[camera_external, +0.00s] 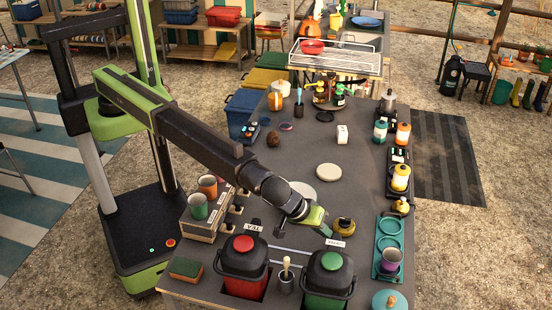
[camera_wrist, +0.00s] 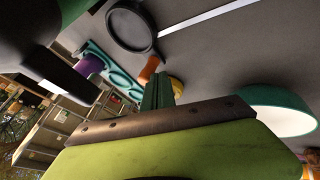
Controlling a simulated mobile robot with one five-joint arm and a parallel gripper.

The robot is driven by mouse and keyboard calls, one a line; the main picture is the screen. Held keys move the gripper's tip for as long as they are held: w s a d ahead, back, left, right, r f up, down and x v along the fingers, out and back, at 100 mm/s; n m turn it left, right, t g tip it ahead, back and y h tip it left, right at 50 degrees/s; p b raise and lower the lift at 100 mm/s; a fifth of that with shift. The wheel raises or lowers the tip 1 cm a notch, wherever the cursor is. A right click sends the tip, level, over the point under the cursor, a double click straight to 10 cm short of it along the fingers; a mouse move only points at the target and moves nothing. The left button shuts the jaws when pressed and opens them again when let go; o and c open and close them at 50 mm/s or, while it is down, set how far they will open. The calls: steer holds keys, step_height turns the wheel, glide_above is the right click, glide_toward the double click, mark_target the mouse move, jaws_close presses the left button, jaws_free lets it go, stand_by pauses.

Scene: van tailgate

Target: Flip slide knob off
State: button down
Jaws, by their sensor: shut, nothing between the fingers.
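My gripper (camera_external: 325,230) is shut and empty, low over the near part of the grey table, angled down to the right. In the wrist view its dark green fingers (camera_wrist: 157,93) are together. Just right of the fingertips stands a yellow round piece with a brown top (camera_external: 344,225); whether they touch it I cannot tell. In the wrist view an orange-brown knob (camera_wrist: 149,70) and a yellow round edge (camera_wrist: 176,86) show close behind the fingers. I cannot make out for sure which piece is the slide knob.
The table's middle is mostly clear around a pale disc (camera_external: 328,171).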

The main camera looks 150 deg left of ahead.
steer(key=s+d, duration=0.2)
steer(key=s, duration=0.1)
steer(key=shift+d+r, duration=0.1)
steer(key=p+v, duration=0.8)
steer(key=v, duration=0.2)
steer(key=shift+w, duration=0.15)
steer(key=s+d+r+m+h+p, duration=0.1)
steer(key=s+d+r+m+p, duration=0.4)
steer(key=s+d+m, duration=0.5)
steer(key=s+d+f+m+g+h+b, duration=0.1)
steer(key=s+d+f+m+h, duration=0.15)
steer(key=d, duration=0.55)
steer(key=s+d+f+m+g+h+b, duration=0.1)
steer(key=s+d+f+m, duration=0.3)
steer(key=d, duration=0.4)
steer(key=s+d+f+m+h+b, duration=0.1)
steer(key=s+m, duration=0.2)
steer(key=s, duration=0.4)
steer(key=s+d+f+m+h+b, duration=0.1)
steer(key=s+d+f+m+b, duration=0.1)
steer(key=s+m, duration=0.2)
steer(key=s, duration=0.3)
steer(key=shift+s+d, duration=0.2)
steer(key=shift+d, duration=0.15)
